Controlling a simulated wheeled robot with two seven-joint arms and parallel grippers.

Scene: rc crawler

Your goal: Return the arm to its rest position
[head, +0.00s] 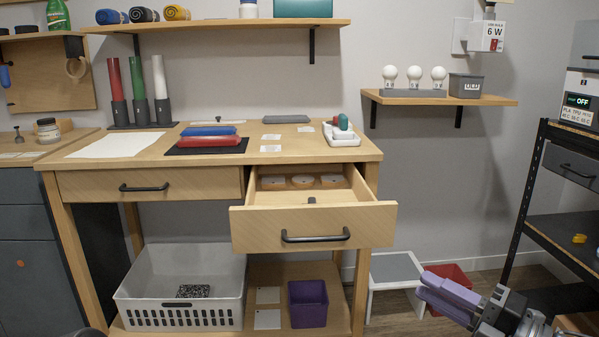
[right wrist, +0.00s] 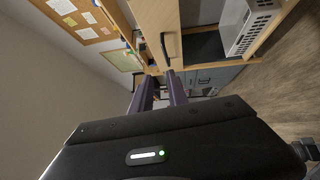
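My right gripper (head: 424,286) is at the lower right of the head view, its purple fingers pointing left, to the right of the workbench (head: 372,155). In the right wrist view its two fingers (right wrist: 161,90) stand apart with a visible gap and nothing between them. The gripper touches nothing I can see. The right drawer (head: 312,225) of the workbench is pulled out, with a few round items inside. The left drawer (head: 150,186) is shut. My left gripper is not in view.
A grey stool (head: 395,268) and a red bin (head: 448,272) stand on the floor behind the right gripper. A black rack (head: 530,185) stands at the right. A white crate (head: 180,318) and a purple bin (head: 308,303) sit on the lower shelf.

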